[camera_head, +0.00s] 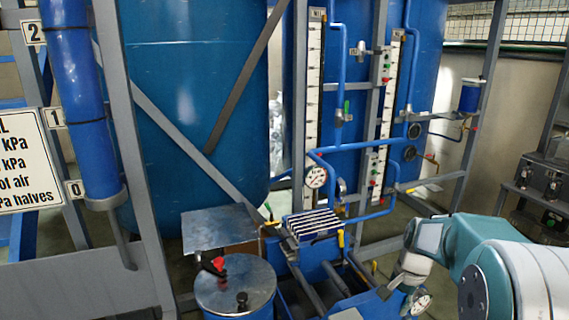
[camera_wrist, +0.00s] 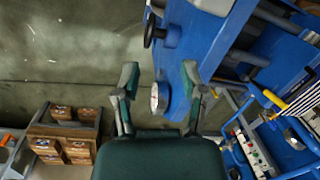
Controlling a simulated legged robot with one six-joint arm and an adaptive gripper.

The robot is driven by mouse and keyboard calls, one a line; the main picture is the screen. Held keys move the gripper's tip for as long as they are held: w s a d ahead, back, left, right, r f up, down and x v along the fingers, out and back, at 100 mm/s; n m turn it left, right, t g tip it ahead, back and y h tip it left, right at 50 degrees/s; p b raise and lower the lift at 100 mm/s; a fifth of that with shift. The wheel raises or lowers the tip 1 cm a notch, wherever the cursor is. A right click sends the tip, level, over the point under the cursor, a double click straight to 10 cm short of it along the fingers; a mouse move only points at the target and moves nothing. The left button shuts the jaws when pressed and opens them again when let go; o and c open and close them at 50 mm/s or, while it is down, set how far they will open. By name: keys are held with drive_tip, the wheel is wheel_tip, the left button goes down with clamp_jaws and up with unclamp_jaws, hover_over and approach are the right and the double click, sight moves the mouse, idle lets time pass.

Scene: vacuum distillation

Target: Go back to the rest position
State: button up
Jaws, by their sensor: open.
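My gripper (camera_wrist: 160,72) is open in the wrist view. Its two fingers are spread apart and nothing is held between them. A round white dial gauge (camera_wrist: 157,98) on a blue machine (camera_wrist: 190,45) appears between the fingers; no finger visibly touches it. In the head view my arm (camera_head: 480,262) comes in from the lower right and bends down towards the same area. A small gauge (camera_head: 421,303) shows just beyond its end there. My fingertips are hard to make out in the head view.
A large blue tank (camera_head: 195,90) and grey frame posts fill the left. A lidded blue drum (camera_head: 236,288) stands in front. Blue pipes with valves and a pressure gauge (camera_head: 316,176) are at the centre. Wooden crates (camera_wrist: 62,140) stand lower left in the wrist view, beside open floor.

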drive_tip(key=s+a+r+n+t+h, duration=0.1)
drive_tip(key=s+a+r+n+t, duration=0.1)
drive_tip(key=s+a+r+n, duration=0.55)
drive_tip(key=s+a+r+n+t, duration=0.1)
drive_tip(key=s+r, duration=0.1)
drive_tip(key=s, duration=0.5)
drive_tip(key=s+a+r+n+t, duration=0.1)
drive_tip(key=s+a+r+t, duration=0.1)
drive_tip(key=s, duration=0.6)
drive_tip(key=shift+s+r+n, duration=0.2)
drive_tip(key=shift+r+n, duration=0.15)
